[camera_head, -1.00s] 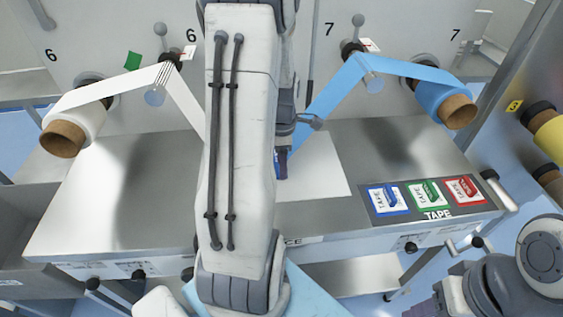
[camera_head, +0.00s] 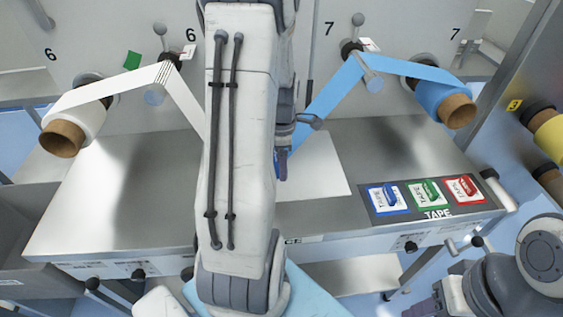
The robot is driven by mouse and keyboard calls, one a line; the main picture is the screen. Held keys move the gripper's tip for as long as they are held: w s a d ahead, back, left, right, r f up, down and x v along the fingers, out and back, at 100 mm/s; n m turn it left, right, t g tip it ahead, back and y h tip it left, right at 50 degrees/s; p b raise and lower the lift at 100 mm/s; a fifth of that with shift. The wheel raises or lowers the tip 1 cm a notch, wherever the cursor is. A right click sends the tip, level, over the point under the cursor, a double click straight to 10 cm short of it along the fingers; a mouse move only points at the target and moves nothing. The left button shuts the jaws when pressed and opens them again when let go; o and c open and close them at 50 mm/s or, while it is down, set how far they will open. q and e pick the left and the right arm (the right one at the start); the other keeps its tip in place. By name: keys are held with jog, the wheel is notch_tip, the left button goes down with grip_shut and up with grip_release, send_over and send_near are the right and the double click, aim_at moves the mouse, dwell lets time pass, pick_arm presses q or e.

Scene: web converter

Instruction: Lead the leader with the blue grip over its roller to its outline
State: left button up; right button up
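The blue leader (camera_head: 335,100) runs from a blue roll (camera_head: 440,95) at the right over its roller (camera_head: 372,82), then slants taut down-left to my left gripper (camera_head: 281,163). My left gripper is low in the middle, just above the table, and seems shut on the leader's end. Its fingers and the grip are small and partly hidden by my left arm. A pale sheet area (camera_head: 320,180) lies on the table beside the gripper; no outline can be made out. My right gripper (camera_head: 440,300) is at the bottom right, partly cut off, away from the leader.
A white web (camera_head: 182,100) runs from a white roll (camera_head: 75,125) over another roller (camera_head: 155,95) and passes behind my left arm. A tape holder (camera_head: 380,218) with blue, green and red tapes is at the table's right. The metal table's (camera_head: 120,200) left side is clear.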

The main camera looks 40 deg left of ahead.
pick_arm(q)
jog(key=shift+o, duration=0.9)
notch_tip(320, 180, up, 10)
jog(key=shift+r, duration=0.25)
